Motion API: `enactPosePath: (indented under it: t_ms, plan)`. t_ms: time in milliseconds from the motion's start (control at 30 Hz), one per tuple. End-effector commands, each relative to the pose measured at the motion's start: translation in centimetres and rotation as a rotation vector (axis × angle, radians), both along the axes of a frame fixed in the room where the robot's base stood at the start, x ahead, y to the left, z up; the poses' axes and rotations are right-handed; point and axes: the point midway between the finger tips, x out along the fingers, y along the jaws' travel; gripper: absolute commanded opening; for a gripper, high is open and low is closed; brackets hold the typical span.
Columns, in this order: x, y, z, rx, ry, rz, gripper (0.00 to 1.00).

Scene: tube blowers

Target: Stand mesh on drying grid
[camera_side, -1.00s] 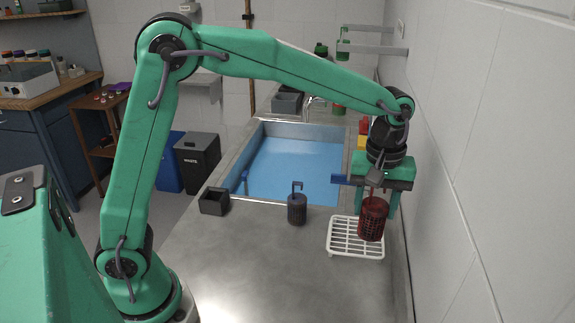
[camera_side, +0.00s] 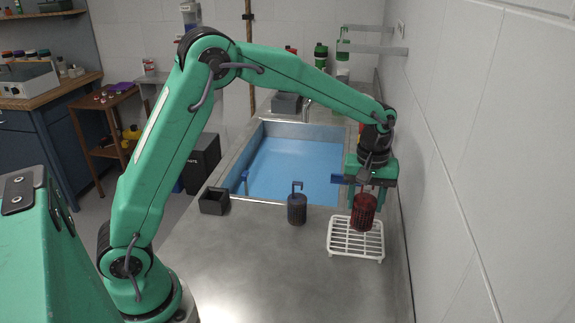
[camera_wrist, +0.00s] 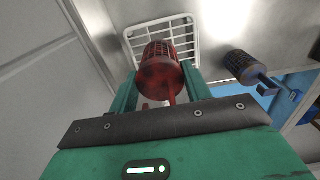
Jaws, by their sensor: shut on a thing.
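A dark red mesh basket (camera_side: 363,212) hangs upright from my gripper (camera_side: 368,190), over the back part of the white drying grid (camera_side: 355,243). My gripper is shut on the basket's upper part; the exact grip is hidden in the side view. In the wrist view the red mesh (camera_wrist: 160,72) shows between the green fingers, in front of the white grid (camera_wrist: 158,30). I cannot tell whether its bottom touches the grid. A dark blue mesh basket (camera_side: 297,209) with a hooked handle stands on the counter left of the grid.
A sink basin (camera_side: 290,168) with blue inside lies behind the grid and the blue basket. A small dark open box (camera_side: 214,201) sits at the counter's left edge. A white wall (camera_side: 480,150) stands close to the right. The counter's front is clear.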

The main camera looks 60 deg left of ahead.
Motion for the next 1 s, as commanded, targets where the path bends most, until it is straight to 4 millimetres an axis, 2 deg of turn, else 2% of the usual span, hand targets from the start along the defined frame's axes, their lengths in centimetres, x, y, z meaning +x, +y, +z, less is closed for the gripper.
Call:
enactPosePath:
  t_ms: [100,267,567,800,1000]
  plan:
    - [1.0,1.3,-1.0,0.0,0.001,0.002,0.26]
    - [1.7,2.2,-1.6,0.0,-0.001,0.0,0.26]
    - [1.7,2.2,-2.1,0.0,0.0,-0.001,0.26]
    - [1.7,2.2,-4.7,0.001,0.002,-0.001,0.26]
    - [1.7,2.2,-5.7,0.0,0.0,-0.001,0.26]
